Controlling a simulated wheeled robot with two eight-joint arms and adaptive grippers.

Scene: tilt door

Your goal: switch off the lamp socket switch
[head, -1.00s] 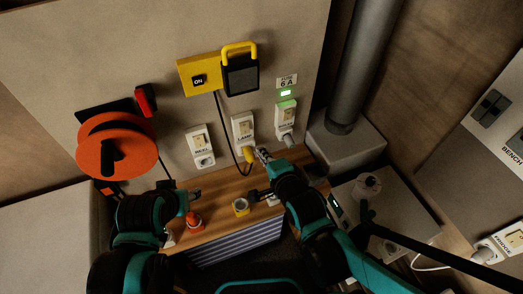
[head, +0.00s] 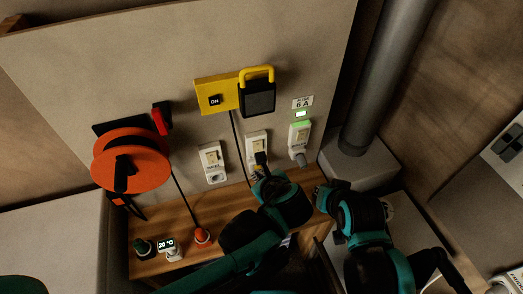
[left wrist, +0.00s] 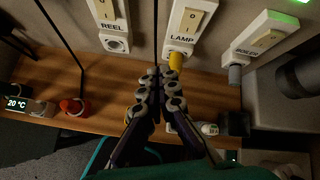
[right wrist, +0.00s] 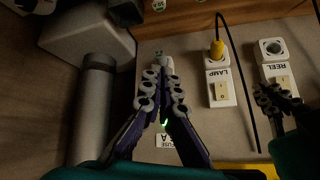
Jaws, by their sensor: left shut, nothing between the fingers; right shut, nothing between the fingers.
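The lamp socket (head: 257,138) is a white wall unit with a cream rocker switch and a yellow plug below. In the left wrist view its switch (left wrist: 191,20) and yellow plug (left wrist: 176,60) show just right of my fingers. In the right wrist view the lamp socket (right wrist: 217,78) is clear of my fingers. My left gripper (head: 261,160) is shut and empty, in front of the socket's lower part and hiding some of it. Its fingertips (left wrist: 158,72) point at the wall between the reel and lamp sockets. My right gripper (head: 321,193) is shut and empty, lower right of the sockets.
The reel socket (head: 212,162) is left of the lamp socket, and the third socket (head: 299,136), with a green light, is right. A black floodlight (head: 258,98) hangs above. An orange reel (head: 130,160) is at left. A wooden shelf (head: 182,215) runs below.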

